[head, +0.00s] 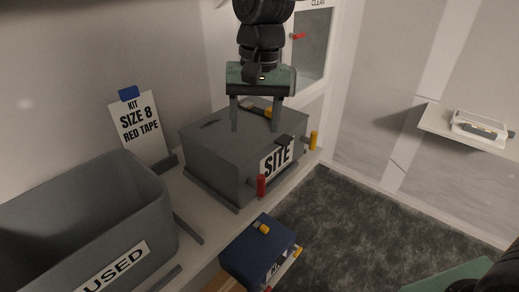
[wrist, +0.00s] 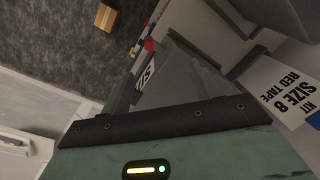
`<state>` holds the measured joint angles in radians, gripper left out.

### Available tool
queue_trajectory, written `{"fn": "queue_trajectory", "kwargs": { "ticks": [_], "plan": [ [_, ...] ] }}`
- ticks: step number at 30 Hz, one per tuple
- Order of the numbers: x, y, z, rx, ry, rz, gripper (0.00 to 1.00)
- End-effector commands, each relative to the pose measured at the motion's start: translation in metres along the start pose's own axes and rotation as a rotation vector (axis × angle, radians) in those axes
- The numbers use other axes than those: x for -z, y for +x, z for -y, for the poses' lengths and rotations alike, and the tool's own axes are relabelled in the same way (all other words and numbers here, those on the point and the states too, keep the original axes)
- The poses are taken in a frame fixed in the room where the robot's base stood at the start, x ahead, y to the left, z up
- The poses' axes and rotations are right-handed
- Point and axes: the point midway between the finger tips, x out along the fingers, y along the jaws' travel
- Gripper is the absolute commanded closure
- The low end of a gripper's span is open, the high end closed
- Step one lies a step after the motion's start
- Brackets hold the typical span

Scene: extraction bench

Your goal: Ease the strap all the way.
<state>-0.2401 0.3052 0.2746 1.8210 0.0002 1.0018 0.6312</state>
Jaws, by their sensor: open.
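A grey box (head: 215,140) labelled SITE stands on the bench. A dark strip with a yellow piece (head: 262,109) lies on its lid; it may be the strap, but my gripper partly covers it. A red tab (head: 261,186) and a yellow tab (head: 313,141) stick out at the box's front side. My gripper (head: 255,128) points down over the lid, its two fingers apart, one on each side of the strip's visible part. I cannot tell whether the fingertips touch the lid. The wrist view shows the SITE label (wrist: 147,74) and a red knob (wrist: 150,45); the strip is hidden there.
A grey bin (head: 90,195) labelled USED stands at the left. A sign (head: 138,128) reads KIT SIZE 8 RED TAPE. A blue box (head: 258,252) with a yellow latch sits lower, in front. A wall shelf (head: 440,122) is at the right. Carpet is open between.

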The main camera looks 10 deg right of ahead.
Motion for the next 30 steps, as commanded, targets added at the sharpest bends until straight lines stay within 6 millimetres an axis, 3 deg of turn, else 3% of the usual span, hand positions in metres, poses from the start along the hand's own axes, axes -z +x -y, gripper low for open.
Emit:
{"fn": "queue_trajectory", "kwargs": {
  "ticks": [6, 13, 25, 27, 30],
  "plan": [
    [-0.037, 0.011, -0.001, 0.003, -0.126, 0.003, 0.38],
    [-0.062, 0.018, -0.003, 0.004, -0.212, 0.004, 0.38],
    [-0.068, 0.021, -0.004, 0.004, -0.237, 0.004, 0.38],
    [-0.068, 0.020, -0.004, 0.004, -0.236, 0.004, 0.47],
    [-0.059, 0.018, -0.008, 0.006, -0.232, 0.002, 0.47]
  ]
}}
